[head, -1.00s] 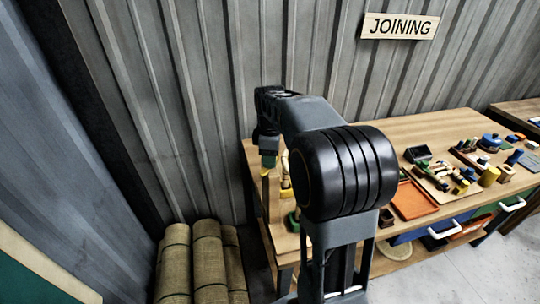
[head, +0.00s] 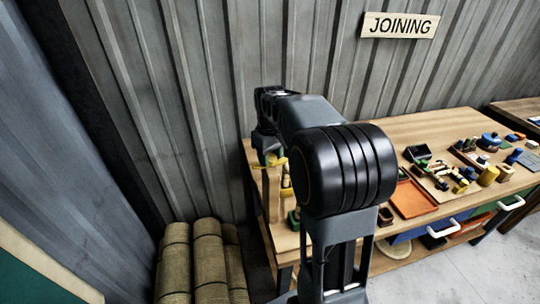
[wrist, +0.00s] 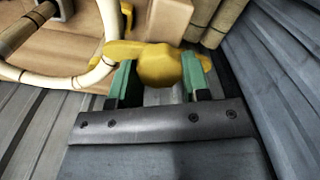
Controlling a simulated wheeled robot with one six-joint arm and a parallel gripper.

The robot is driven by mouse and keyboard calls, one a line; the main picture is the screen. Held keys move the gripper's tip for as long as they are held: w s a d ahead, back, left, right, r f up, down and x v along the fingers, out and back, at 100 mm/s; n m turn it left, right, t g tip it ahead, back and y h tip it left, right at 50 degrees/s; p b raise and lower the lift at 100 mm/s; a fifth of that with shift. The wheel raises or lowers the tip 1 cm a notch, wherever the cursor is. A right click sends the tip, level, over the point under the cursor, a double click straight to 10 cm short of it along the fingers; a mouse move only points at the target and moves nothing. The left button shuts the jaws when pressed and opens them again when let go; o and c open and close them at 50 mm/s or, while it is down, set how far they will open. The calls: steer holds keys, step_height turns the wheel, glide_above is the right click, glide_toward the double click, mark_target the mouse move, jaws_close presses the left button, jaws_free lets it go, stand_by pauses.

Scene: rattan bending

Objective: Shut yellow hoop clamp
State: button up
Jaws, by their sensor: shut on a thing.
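The yellow hoop clamp (wrist: 158,66) is in the upper middle of the wrist view, with a rounded body and arms reaching left and right. My gripper (wrist: 157,78) has its green fingers on both sides of that body and is shut on it. A pale rattan hoop (wrist: 64,84) curves in from the left and meets the clamp's left arm. Whether the clamp is fully closed on the hoop I cannot tell. In the head view, a bit of the yellow clamp (head: 279,162) shows below my wrist; my arm hides most of the hoop.
The wooden bench (head: 440,132) holds an orange tray (head: 411,199) and a board with small tools (head: 452,180) to the right. Rolled tan bundles (head: 207,262) stand on the floor left of the bench. A corrugated metal wall (head: 190,110) rises close behind.

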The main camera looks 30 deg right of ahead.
steer(key=shift+m, duration=0.4)
steer(key=o, duration=0.9)
steer(key=shift+r, duration=0.1)
step_height(320, 180, up, 14)
steer(key=shift+f, duration=0.15)
stand_by(0.5)
steer(key=shift+w, duration=0.1)
